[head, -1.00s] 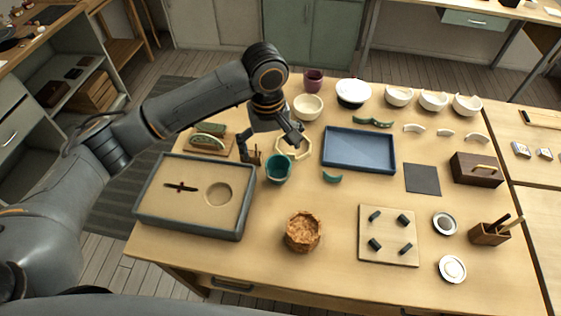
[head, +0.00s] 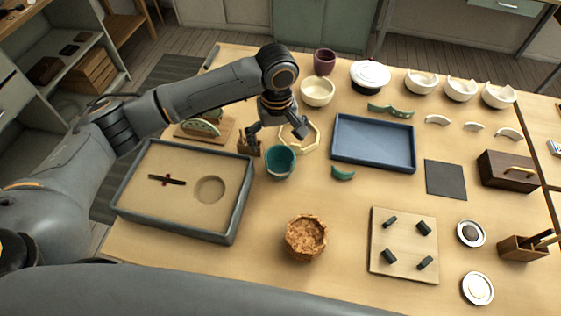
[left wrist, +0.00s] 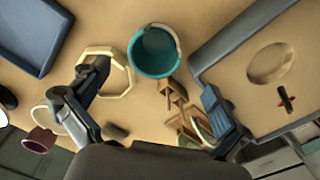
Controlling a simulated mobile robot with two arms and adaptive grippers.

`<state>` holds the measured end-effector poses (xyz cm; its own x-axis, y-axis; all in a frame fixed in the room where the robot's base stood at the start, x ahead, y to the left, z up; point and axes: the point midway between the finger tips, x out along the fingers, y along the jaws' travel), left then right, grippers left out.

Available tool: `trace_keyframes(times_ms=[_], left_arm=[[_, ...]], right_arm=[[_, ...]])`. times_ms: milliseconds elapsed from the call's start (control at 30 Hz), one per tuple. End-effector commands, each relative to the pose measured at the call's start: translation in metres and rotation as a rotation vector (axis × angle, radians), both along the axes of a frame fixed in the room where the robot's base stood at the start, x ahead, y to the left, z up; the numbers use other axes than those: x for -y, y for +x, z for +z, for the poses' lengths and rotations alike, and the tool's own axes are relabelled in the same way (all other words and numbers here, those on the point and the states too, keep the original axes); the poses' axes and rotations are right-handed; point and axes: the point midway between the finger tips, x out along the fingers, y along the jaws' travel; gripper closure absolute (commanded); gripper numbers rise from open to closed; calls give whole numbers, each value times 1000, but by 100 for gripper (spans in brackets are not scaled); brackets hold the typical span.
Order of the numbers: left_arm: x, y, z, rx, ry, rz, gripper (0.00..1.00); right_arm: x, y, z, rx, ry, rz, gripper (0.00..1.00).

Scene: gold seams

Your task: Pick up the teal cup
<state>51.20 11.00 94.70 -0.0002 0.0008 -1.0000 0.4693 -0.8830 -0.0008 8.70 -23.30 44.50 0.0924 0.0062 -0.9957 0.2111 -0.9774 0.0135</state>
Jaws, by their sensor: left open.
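The teal cup (head: 280,163) stands upright on the table between the sand tray and the blue tray. It also shows in the left wrist view (left wrist: 155,52), with a pale section along its rim. My left gripper (head: 278,134) is open and empty, with its fingers spread above and just behind the cup. In the left wrist view the fingers (left wrist: 150,112) are wide apart, and the cup lies beyond the gap between them, apart from both. My right gripper does not show.
The sand-filled tray (head: 236,228) is left of the cup. A pale octagonal ring (head: 313,142) and small wooden stand (head: 250,146) are close by. A teal shard (head: 343,174), blue tray (head: 412,160) and cork-coloured bowl (head: 306,238) are near. Bare table lies in front of the cup.

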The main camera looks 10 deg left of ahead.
Motion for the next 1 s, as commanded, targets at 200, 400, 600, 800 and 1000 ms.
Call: trace_keyframes(times_ms=[200,400,600,800,1000], left_arm=[[0,0,-34,-1,0,0,0],[1,2,-47,-1,0,-1,0],[4,7,-76,-2,1,0,0],[4,7,-92,0,0,-1,0],[4,7,-92,0,0,-1,2]], right_arm=[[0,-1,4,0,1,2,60],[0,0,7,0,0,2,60],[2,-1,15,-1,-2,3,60],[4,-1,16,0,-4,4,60],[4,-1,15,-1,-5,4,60]])
